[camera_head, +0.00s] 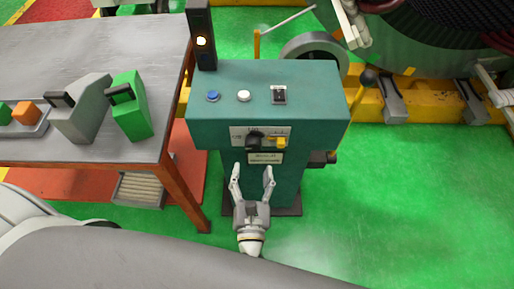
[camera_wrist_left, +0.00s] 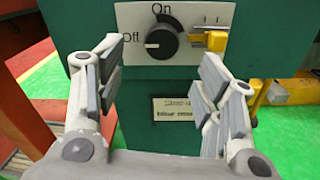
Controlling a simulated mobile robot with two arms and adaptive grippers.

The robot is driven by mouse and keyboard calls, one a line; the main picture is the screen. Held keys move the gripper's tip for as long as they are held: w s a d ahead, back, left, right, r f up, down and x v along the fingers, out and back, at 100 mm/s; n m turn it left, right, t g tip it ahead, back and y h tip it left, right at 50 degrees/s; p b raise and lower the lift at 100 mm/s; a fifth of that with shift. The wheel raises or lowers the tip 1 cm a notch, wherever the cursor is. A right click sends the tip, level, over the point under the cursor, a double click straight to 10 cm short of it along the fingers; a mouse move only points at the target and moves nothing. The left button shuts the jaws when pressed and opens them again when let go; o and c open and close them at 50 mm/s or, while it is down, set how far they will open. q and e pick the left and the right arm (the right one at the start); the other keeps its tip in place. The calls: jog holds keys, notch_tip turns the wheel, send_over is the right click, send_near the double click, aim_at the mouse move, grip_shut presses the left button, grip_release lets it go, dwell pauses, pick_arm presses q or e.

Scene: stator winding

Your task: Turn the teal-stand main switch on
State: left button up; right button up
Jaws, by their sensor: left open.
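The teal stand (camera_head: 310,85) is in the middle of the head view. The main switch, a black rotary knob (camera_wrist_left: 162,40), sits on a pale plate on its front face, with "Off" at its left and "On" above. The knob's light mark points left toward "Off". The knob also shows in the head view (camera_head: 255,141). My left gripper (camera_head: 252,172) is open and empty, in front of the stand and below the knob. In the left wrist view its two fingers (camera_wrist_left: 155,75) stand apart, one on each side, with the knob above and between them, not touched. My right gripper is not in view.
A yellow tab (camera_wrist_left: 216,40) sits right of the knob. A grey table (camera_head: 100,50) stands at left.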

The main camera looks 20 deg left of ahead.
aim_at(253, 148)
pick_arm(q)
jog(key=p+x, duration=0.1)
jog(key=x, duration=0.5)
jog(key=shift+w+d, duration=0.1)
jog(key=shift+w, duration=0.05)
jog(key=shift+x, duration=0.75)
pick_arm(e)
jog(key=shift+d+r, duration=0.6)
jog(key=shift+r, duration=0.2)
pick_arm(q)
jog(key=shift+c, duration=0.4)
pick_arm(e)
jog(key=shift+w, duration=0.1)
pick_arm(q)
jog(key=c, duration=0.9)
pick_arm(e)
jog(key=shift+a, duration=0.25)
